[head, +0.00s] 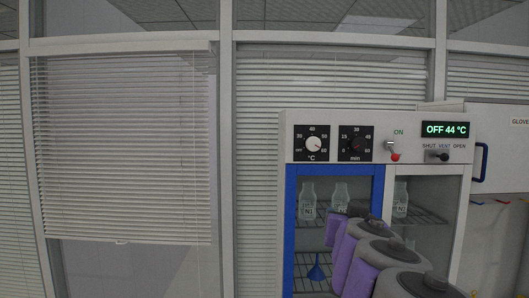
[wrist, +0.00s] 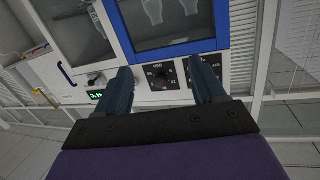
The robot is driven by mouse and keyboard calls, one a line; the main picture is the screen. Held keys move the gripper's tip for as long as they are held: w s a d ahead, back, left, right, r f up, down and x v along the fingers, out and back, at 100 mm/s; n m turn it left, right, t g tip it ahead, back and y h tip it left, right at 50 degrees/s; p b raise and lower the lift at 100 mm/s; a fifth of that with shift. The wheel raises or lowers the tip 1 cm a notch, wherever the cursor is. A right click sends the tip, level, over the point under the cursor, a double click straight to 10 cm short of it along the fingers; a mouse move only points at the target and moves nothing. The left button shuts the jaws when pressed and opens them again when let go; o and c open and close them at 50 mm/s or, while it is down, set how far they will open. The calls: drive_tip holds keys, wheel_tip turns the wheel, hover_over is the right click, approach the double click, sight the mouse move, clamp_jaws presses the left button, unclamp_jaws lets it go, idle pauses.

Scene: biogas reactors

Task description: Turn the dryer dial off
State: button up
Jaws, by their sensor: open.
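The dryer (head: 380,116) is a white cabinet with a control panel across its top. A white-knobbed temperature dial marked °C (head: 313,143) is at the panel's left. Beside it is a dark-knobbed dial marked min (head: 356,143), which also shows in the wrist view (wrist: 161,76). The display (head: 446,130) reads OFF 44 °C. In the inverted wrist view, my gripper (wrist: 162,86) is open and empty, its fingers either side of the min dial in the picture. The right finger partly covers the temperature dial. Contact is not visible; the fingertips are not clear in the head view.
A red-tipped switch (head: 394,153) under ON and a black vent knob (head: 443,156) share the panel. Blinds (head: 125,150) and a glove box (head: 505,150) flank the dryer.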

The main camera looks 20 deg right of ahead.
wheel_tip(320, 180, up, 12)
drive_tip(key=w+a+n+t+y+p, duration=0.1)
drive_tip(key=w+n+t+y+p, duration=0.15)
drive_tip(key=p, duration=0.25)
approach(314, 145)
drive_tip(key=shift+y, duration=0.35)
drive_tip(key=x, duration=0.6)
drive_tip(key=shift+w+a+r, duration=0.1)
drive_tip(key=shift+w+a, duration=0.05)
drive_tip(key=shift+w, duration=0.3)
drive_tip(key=shift+w+d, duration=0.4)
drive_tip(key=shift+d, duration=0.1)
drive_tip(key=shift+w+d+m, duration=0.1)
drive_tip(key=shift+d+m, duration=0.15)
drive_tip(key=shift+d, duration=0.25)
drive_tip(key=shift+a, duration=0.55)
drive_tip(key=c, duration=0.4)
drive_tip(key=shift+d, duration=0.15)
drive_tip(key=c, duration=0.7)
